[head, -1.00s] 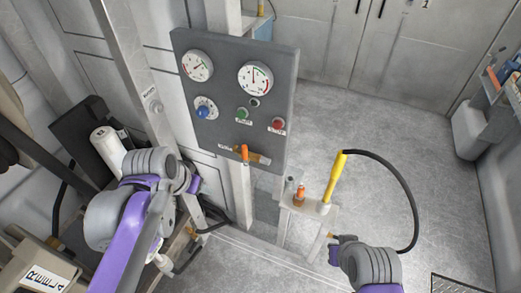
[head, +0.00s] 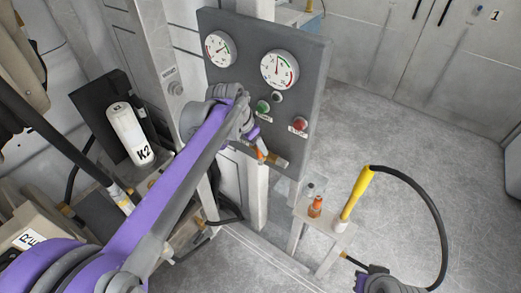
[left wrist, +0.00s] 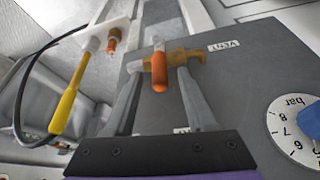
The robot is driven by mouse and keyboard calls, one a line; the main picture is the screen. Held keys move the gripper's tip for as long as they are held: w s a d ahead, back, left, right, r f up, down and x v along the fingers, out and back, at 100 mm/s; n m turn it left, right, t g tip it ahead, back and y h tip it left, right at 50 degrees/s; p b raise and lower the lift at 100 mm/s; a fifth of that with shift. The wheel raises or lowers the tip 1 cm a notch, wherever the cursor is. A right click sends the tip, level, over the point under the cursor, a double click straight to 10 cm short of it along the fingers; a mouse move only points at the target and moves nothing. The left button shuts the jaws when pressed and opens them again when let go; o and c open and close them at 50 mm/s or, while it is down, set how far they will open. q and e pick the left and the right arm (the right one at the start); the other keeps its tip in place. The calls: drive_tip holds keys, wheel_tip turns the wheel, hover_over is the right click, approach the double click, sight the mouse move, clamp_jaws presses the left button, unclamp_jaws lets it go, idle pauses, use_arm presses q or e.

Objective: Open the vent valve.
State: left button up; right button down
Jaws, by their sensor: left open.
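The vent valve has a brass body (head: 276,160) and an orange handle (head: 261,154), at the lower edge of the grey gauge panel (head: 315,100). In the left wrist view the orange handle (left wrist: 160,75) and brass body (left wrist: 180,57) lie between my open fingers. My left gripper (head: 261,145) is at the valve, partly hiding it in the head view; its fingers (left wrist: 162,78) stand either side of the handle with gaps visible. My right gripper (head: 362,272) is low at the bottom right, away from the panel, its jaws unclear.
The panel carries two gauges (head: 279,69), a green button (head: 263,106) and a red button (head: 299,124). A small stand (head: 315,229) holds a yellow-handled tool (head: 356,196) with a black hose (head: 437,215). Open floor lies right.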

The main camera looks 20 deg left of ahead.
sight(260, 155)
use_arm(q)
drive_tip(key=shift+x, duration=1.85)
clamp_jaws()
